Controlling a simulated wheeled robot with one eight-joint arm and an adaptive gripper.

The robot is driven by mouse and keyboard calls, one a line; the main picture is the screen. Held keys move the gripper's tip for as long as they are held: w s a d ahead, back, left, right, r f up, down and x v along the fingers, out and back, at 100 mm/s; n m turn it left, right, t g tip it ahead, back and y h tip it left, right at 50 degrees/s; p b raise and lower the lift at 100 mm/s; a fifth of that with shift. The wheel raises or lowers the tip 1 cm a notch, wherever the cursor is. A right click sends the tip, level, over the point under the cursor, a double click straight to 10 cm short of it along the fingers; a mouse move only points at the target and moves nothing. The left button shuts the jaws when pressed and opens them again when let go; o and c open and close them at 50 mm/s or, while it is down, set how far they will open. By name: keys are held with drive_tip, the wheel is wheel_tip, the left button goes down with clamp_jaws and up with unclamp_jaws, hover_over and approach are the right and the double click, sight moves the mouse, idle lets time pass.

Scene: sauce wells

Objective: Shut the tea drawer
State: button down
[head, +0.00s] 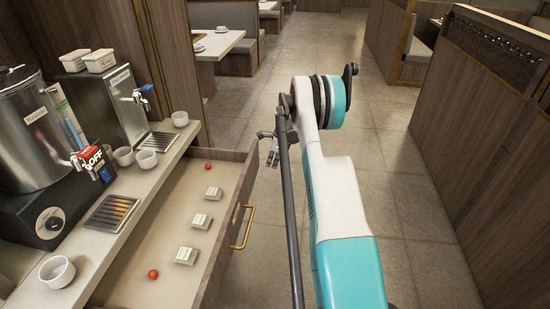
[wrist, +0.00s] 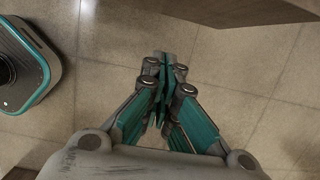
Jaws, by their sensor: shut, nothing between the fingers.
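The tea drawer (head: 170,225) stands pulled open below the counter in the head view. Its wooden front carries a brass handle (head: 243,228) on the outer face. My gripper (head: 272,158) is beyond the drawer's far outer corner, partly hidden by my arm, and appears apart from the handle. In the wrist view my gripper (wrist: 167,65) has its fingers together over the floor, with nothing between them.
The counter (head: 100,262) holds a steel urn (head: 35,130), a dispenser (head: 105,100) and several white cups (head: 57,271). A wooden edge (wrist: 240,10) shows at the top right of the wrist view. The tiled floor (head: 400,190) right of the drawer is clear up to a wooden partition (head: 490,130).

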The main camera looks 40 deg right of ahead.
drive_tip(key=shift+w+a+f+b, duration=0.1)
drive_tip(key=shift+w+a+b, duration=0.2)
drive_tip(key=shift+w+a, duration=0.45)
drive_tip(key=shift+w+a+b, duration=0.25)
drive_tip(key=shift+w+a, duration=0.25)
drive_tip(key=shift+w, duration=0.35)
